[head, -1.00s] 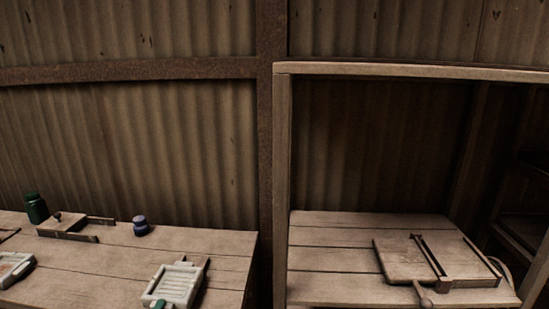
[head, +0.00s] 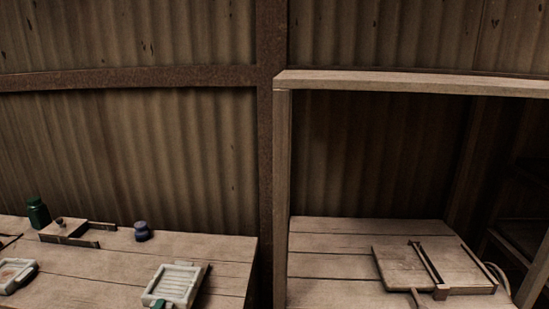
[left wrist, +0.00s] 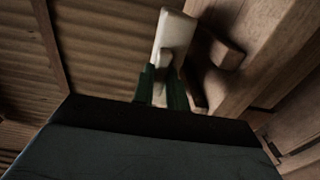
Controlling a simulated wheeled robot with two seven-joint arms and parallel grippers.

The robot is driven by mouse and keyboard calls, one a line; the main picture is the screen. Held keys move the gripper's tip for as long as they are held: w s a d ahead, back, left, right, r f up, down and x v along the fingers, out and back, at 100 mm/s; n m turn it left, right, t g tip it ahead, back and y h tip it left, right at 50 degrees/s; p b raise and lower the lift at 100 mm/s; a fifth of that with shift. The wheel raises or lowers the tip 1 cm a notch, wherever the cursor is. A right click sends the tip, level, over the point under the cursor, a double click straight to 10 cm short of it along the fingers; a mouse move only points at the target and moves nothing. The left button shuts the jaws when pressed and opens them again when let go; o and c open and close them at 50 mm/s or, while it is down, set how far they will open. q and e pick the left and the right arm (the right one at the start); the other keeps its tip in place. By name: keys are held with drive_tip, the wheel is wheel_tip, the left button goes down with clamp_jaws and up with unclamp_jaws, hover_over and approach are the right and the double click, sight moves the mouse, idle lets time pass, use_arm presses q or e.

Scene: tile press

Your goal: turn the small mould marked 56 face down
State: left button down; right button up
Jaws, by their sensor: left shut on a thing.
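A pale, square, tray-like mould with a ribbed face (head: 173,284) shows at the bottom of the head view, in front of the left bench. The green tip of my left gripper (head: 158,304) is at its near edge. In the left wrist view the same pale mould (left wrist: 174,38) is seen nearly edge-on, between the green fingers of my left gripper (left wrist: 162,80), which is shut on it. No number can be read on it. A second pale mould with a brownish face (head: 14,273) lies at the bench's left edge. My right gripper is not in view.
The left bench (head: 95,275) carries a wooden frame with a knob (head: 65,229), a green bottle (head: 38,212) and a dark blue jar (head: 142,231). A wooden post (head: 281,190) separates it from a shelf bay holding a flat board with metal bars (head: 400,268).

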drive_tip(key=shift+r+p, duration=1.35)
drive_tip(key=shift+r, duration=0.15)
